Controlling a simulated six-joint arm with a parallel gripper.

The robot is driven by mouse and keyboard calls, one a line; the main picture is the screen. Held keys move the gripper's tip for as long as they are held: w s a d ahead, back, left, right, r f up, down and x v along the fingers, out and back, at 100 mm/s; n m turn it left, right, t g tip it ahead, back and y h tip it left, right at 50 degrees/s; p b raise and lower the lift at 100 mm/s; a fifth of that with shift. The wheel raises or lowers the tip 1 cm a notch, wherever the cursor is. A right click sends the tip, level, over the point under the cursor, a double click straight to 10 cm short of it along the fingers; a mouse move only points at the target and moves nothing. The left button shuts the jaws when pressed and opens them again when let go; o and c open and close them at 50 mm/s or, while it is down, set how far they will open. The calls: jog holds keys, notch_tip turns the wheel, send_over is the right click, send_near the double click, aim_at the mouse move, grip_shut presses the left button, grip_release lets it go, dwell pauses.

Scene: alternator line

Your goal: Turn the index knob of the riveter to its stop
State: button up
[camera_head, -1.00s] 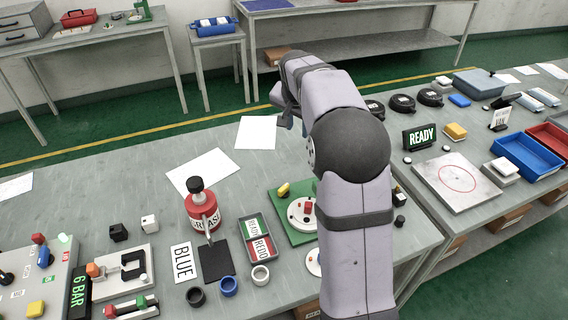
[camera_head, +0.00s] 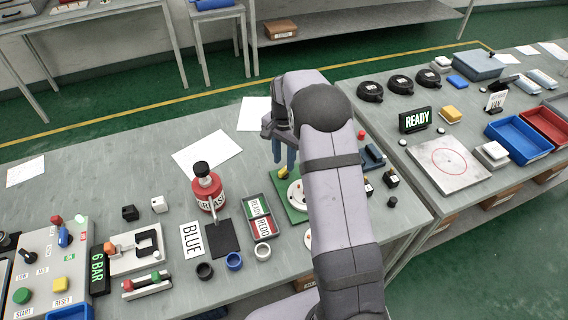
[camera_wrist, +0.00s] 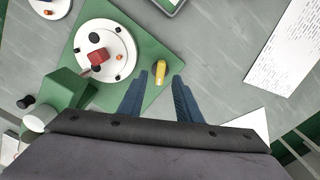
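The riveter's green base plate (camera_head: 292,212) lies on the near table, partly hidden behind my arm. It carries a white round plate (camera_wrist: 82,62) with a red block (camera_wrist: 97,57) on it. A yellow elongated knob (camera_wrist: 160,70), apparently the index knob, sits on the green plate beside the white plate. It also shows in the head view (camera_head: 283,173), just below my fingertips. My gripper (camera_wrist: 160,84) is open, with its two blue fingers apart. In the wrist view the yellow knob appears between the fingertips and slightly beyond them. I cannot see contact.
A green riveter body (camera_wrist: 62,90) with a black knob stands left of the fingers in the wrist view. A red grease can (camera_head: 207,190) and a READY/REDO tray (camera_head: 262,222) stand nearby. White paper (camera_head: 206,152) lies flat behind them.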

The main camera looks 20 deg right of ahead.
aim_at(284, 169)
jog(key=shift+f+p, duration=0.55)
jog(key=shift+f, duration=1.25)
grip_shut()
